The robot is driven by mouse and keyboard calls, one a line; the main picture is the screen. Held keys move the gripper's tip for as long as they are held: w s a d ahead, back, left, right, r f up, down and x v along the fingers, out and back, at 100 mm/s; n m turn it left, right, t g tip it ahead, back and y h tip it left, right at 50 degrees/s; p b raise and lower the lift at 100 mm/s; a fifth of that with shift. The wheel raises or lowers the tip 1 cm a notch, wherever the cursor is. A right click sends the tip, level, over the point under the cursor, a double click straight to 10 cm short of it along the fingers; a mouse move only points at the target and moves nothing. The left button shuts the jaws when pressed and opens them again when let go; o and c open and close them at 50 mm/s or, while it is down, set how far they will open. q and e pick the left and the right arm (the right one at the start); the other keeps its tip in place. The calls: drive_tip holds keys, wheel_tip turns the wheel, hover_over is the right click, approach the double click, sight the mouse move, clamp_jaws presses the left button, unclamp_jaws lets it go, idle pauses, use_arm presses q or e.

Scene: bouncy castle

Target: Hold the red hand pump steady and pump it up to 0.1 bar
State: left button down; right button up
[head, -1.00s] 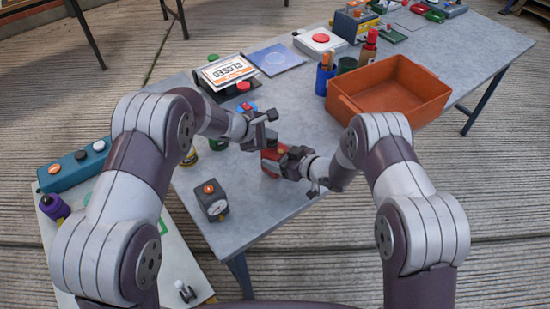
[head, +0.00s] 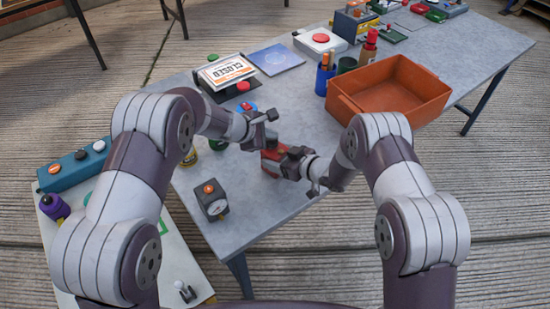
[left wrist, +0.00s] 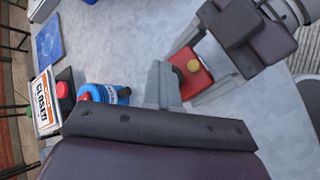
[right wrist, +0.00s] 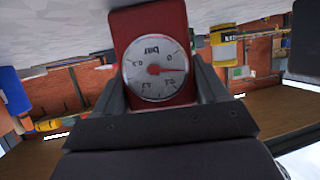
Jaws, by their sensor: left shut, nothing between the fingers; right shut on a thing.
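The red hand pump (head: 269,163) stands upright on the grey table. My right gripper (head: 281,161) is shut on its body from the right. The right wrist view shows the red pump body (right wrist: 152,20) between the fingers, with a round white gauge (right wrist: 150,85) seen upside down. Its red needle points right, between the 0 and the following mark; the small digits are hard to read. My left gripper (head: 268,116) is shut and empty, above and beside the pump.
A dark box with an orange button (head: 209,197) stands near the front edge. An orange crate (head: 400,118) is at the right. A CLOSED sign (head: 226,72), a red button (head: 243,87) and a blue-red item (head: 247,107) lie behind my left gripper. Bare table lies right of the pump.

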sight(269, 146)
use_arm(q)
drive_tip(key=shift+s+a+f, duration=0.1)
drive_tip(key=shift+s+f, duration=0.25)
drive_tip(key=shift+f, duration=0.4)
drive_tip(key=shift+s+a+f, duration=0.1)
drive_tip(key=shift+s+f, duration=0.05)
drive_tip(key=shift+f, duration=0.25)
drive_tip(key=shift+s+f, duration=0.15)
drive_tip(key=shift+f, duration=0.05)
drive_tip(key=shift+r, duration=0.1)
drive_tip(key=shift+w+r, duration=0.15)
drive_tip(key=shift+r, duration=1.45)
drive_tip(key=shift+w+r, duration=0.15)
drive_tip(key=shift+r, duration=1.45)
drive_tip(key=shift+r, duration=0.1)
